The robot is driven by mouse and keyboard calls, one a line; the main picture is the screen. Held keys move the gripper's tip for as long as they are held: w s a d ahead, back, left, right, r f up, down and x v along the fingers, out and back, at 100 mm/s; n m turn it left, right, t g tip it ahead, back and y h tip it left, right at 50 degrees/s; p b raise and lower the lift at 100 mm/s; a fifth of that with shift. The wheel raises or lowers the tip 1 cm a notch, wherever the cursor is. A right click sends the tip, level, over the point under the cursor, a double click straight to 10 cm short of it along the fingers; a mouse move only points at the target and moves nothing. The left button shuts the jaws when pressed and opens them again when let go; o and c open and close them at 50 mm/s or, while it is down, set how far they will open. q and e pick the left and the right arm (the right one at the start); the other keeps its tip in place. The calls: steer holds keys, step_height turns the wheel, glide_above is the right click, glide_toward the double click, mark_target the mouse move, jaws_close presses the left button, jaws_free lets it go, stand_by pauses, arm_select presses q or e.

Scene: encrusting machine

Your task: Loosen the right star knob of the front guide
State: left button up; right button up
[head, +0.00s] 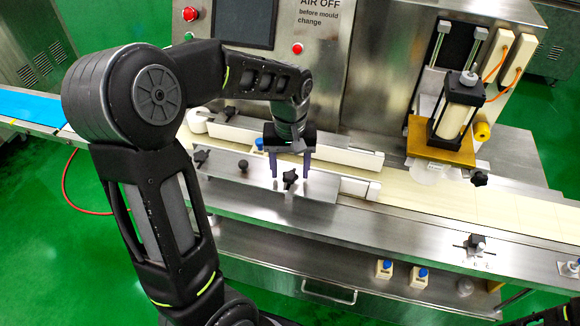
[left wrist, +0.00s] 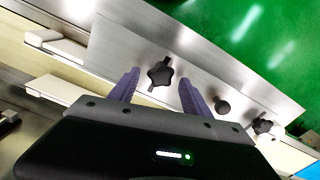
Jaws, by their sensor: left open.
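The front guide (head: 225,175) is a long metal plate along the near side of the conveyor. Its right star knob (head: 290,178) is black and also shows in the left wrist view (left wrist: 160,74). My left gripper (head: 290,174) is open and points down over this knob. In the left wrist view its two purple-grey fingers (left wrist: 159,78) stand on either side of the knob, with gaps showing, so it is not gripped. The guide's left star knob (head: 201,156) and a round black knob (head: 243,165) sit further left. My right gripper is not seen.
The rear guide (head: 260,134) with its black knob (head: 230,113) lies behind my left gripper. White guide blocks (head: 355,187) stand close to the right. A mould head with a brass plate (head: 440,145) stands further right. The pale belt (head: 440,202) there is clear.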

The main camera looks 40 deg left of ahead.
mark_target(290, 173)
arm_select(q)
step_height(290, 173, up, 8)
steer(key=shift+f, duration=0.1)
stand_by(0.4)
stand_by(0.5)
